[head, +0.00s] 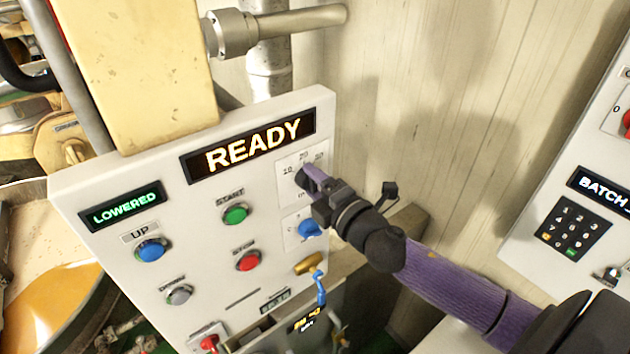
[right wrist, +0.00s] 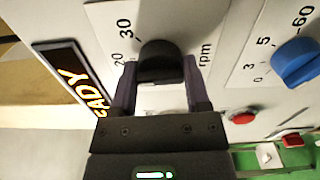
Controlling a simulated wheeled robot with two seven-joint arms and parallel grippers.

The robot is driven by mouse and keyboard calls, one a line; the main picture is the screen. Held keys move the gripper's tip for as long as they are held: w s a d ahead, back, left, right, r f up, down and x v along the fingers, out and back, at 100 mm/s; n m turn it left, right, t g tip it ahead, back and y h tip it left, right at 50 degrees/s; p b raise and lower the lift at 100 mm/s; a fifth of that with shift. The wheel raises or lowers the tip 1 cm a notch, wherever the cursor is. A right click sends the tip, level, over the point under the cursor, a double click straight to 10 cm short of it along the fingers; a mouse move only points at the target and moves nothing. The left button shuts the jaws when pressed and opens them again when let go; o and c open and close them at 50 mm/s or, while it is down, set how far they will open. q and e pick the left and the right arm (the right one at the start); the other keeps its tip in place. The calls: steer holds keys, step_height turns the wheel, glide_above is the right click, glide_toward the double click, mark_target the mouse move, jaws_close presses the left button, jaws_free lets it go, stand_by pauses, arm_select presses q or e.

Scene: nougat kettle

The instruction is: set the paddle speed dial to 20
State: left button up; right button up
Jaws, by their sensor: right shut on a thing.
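The paddle speed dial is a black knob (right wrist: 160,60) on a white plate (head: 287,193) in the control panel, right of the READY display. In the right wrist view the numbers 20 and 30 and the letters rpm show around it. Its pointer cannot be made out, so I cannot tell the setting. My right gripper (head: 307,181) is at the knob and shut on it, one finger on each side, as the right wrist view (right wrist: 161,88) shows. The gripper hides much of the dial in the head view. My left gripper is not in view.
A blue knob (head: 309,229) sits just below the dial. A green START button (head: 236,214), a red STOP button (head: 248,261) and a blue UP button (head: 152,250) are on the same panel. A keypad panel (head: 573,228) stands at the right.

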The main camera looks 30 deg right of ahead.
steer(key=shift+m, duration=0.5)
steer(key=o, duration=1.3)
steer(key=shift+s+f, duration=0.1)
steer(key=shift+s, duration=0.25)
steer(key=s, duration=0.3)
steer(key=s+b, duration=0.1)
steer(key=s, duration=0.2)
steer(key=s+d+b, duration=0.1)
steer(key=s, duration=0.2)
steer(key=shift+s, duration=0.1)
